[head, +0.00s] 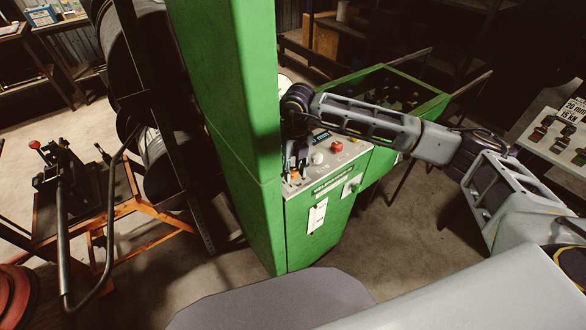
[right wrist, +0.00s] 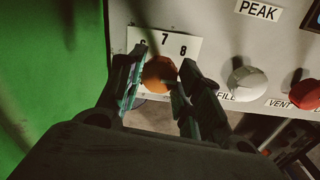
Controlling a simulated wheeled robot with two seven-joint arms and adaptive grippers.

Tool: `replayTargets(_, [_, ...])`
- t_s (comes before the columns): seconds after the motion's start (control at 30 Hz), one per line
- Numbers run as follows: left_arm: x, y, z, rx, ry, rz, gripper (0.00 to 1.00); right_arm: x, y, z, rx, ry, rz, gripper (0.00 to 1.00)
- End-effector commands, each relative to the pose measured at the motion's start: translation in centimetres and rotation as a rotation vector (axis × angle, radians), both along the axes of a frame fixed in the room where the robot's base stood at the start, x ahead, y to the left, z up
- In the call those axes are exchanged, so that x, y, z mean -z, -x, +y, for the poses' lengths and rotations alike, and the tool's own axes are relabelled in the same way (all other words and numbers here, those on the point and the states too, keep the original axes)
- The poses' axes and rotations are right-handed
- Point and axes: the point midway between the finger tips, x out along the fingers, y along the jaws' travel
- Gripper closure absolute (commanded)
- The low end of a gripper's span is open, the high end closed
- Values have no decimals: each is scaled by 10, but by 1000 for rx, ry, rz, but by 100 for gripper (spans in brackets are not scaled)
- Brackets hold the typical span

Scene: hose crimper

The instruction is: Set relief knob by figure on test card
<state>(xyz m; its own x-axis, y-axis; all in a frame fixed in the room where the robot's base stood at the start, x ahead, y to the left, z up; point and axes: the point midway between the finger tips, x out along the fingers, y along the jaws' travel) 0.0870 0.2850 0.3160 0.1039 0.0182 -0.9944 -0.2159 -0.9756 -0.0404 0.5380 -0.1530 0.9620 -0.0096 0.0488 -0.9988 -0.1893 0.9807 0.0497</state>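The orange relief knob (right wrist: 160,74) sits on the pale control panel (head: 345,156), in front of a white scale plate (right wrist: 188,46) whose figures 7 and 8 show. Another figure at its left is partly hidden by a finger. My right gripper (right wrist: 160,88) has its two fingers apart, one on each side of the knob; I cannot tell whether both touch it. In the head view my right gripper (head: 296,165) reaches down to the panel's left end and hides the knob. A white card (head: 317,215) hangs on the green front; its writing is too small to read. My left gripper is out of view.
Right of the relief knob are a white knob (right wrist: 247,84) labelled FILL and a red knob (right wrist: 302,95) labelled VENT. A tall green column (head: 235,110) stands close at the panel's left. A green bin (head: 400,90) lies behind the panel.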

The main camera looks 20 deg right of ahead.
Motion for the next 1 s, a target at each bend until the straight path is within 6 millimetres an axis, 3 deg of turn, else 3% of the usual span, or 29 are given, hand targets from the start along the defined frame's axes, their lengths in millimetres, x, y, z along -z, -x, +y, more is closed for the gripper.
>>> replayTargets(0.13, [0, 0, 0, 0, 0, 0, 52, 0, 0, 0, 1, 0, 0, 45])
replayTargets(0.57, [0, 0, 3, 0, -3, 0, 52, -3, 0, 0, 1, 0, -1, 45])
replayTargets(0.77, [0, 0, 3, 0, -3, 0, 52, -18, -1, -1, 1, 0, -2, 45])
replayTargets(1.0, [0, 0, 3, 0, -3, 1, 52, -51, -1, -2, 0, 0, -2, 45])
